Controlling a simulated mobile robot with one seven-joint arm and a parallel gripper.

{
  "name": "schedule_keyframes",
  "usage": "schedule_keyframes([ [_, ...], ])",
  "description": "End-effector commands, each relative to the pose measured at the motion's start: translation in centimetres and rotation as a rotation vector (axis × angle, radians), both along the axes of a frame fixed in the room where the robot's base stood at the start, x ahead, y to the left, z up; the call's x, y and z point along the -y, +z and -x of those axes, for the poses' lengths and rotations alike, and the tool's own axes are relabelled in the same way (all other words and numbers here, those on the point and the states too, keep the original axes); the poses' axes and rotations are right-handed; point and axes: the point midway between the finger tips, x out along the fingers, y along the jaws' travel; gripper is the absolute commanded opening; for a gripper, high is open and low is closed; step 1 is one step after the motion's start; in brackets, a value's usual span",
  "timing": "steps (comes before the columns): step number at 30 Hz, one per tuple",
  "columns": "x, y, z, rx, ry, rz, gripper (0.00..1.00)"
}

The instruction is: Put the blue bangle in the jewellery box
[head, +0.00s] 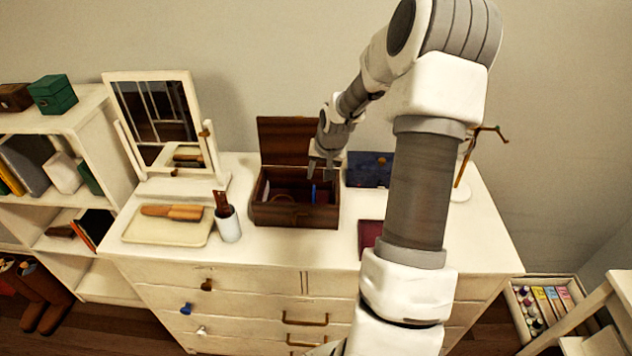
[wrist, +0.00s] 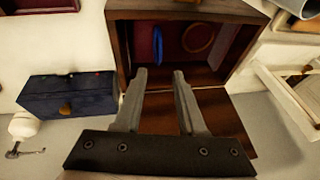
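The jewellery box (head: 293,216) is dark brown wood and stands on the dresser with its lid open at the back. In the wrist view its wall (wrist: 118,42) frames a red-lined inside. The blue bangle (wrist: 158,40) is inside the box, seen nearly edge-on, as if standing on its edge; it also shows in the head view (head: 313,193). My gripper (wrist: 160,75) is open and empty above the back part of the box, its fingertips pointing toward the bangle and apart from it. In the head view my gripper (head: 322,172) is in front of the raised lid.
A brown ring (wrist: 199,40) lies in the box beside the bangle. A dark blue box (head: 369,169) stands to the right, and a dark red item (head: 369,236) lies in front of it. A mirror (head: 160,120), tray (head: 165,229) and white cup (head: 228,225) are to the left.

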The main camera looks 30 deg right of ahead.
Motion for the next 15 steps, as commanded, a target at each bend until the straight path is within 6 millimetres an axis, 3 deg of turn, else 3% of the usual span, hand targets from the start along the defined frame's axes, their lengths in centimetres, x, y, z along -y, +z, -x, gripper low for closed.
schedule_keyframes([
  [6,-0.1,2.2,0.9,-0.001,0.0,0.001,0.4],
  [15,-0.1,2.5,1.0,0.0,0.0,0.0,0.4],
])
